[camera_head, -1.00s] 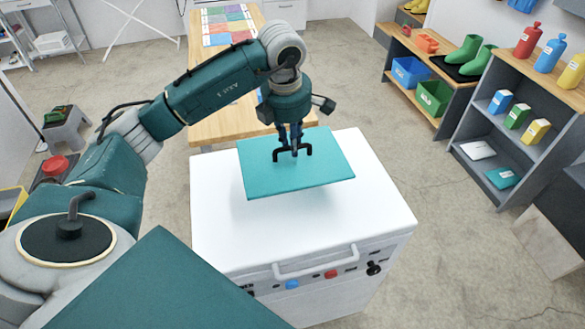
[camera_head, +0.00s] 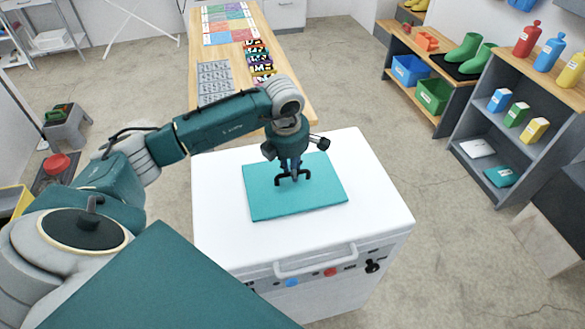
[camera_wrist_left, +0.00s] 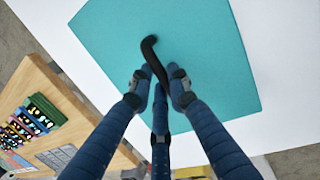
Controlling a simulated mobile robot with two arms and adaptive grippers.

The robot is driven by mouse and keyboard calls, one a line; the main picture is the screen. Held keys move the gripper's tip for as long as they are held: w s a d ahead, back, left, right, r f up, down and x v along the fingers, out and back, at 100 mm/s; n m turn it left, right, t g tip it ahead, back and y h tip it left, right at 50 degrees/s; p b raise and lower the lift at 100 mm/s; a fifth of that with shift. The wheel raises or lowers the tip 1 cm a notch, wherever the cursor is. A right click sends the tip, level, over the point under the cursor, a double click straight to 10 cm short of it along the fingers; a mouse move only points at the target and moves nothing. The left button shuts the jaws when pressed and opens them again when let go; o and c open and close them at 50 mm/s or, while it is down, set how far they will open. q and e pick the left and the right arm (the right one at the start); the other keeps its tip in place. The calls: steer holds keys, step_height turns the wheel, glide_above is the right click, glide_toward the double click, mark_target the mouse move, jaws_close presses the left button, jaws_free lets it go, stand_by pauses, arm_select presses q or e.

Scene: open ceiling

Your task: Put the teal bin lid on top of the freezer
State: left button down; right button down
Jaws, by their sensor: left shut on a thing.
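The teal bin lid (camera_head: 270,203) is a flat square plate with a black handle, over the middle of the white freezer top (camera_head: 365,190). It looks level and at or very close to the freezer surface; I cannot tell for sure if it touches. My left gripper (camera_head: 292,175) is above the lid, shut on its black handle. In the left wrist view the lid (camera_wrist_left: 200,70) fills the upper middle, with the white freezer top (camera_wrist_left: 278,70) around it. The gripper fingers (camera_wrist_left: 160,85) close around the handle (camera_wrist_left: 151,52). My right gripper is not in view.
A wooden table (camera_head: 297,80) stands behind the freezer with trays and small items. Shelves with bottles and boxes (camera_head: 510,115) stand at right. The freezer's front handle (camera_head: 315,263) sticks out at the near side. White freezer surface is bare around the lid.

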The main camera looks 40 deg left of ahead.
mark_target(289, 186)
arm_select(q)
steer(key=c, duration=1.6)
jaws_free()
steer(key=shift+f, duration=0.1)
steer(key=shift+c, duration=0.2)
steer(key=shift+r, duration=0.5)
step_height(289, 186, up, 11)
steer(key=s+b, duration=0.2)
steer(key=shift+d, duration=0.2)
steer(key=shift+s, duration=0.15)
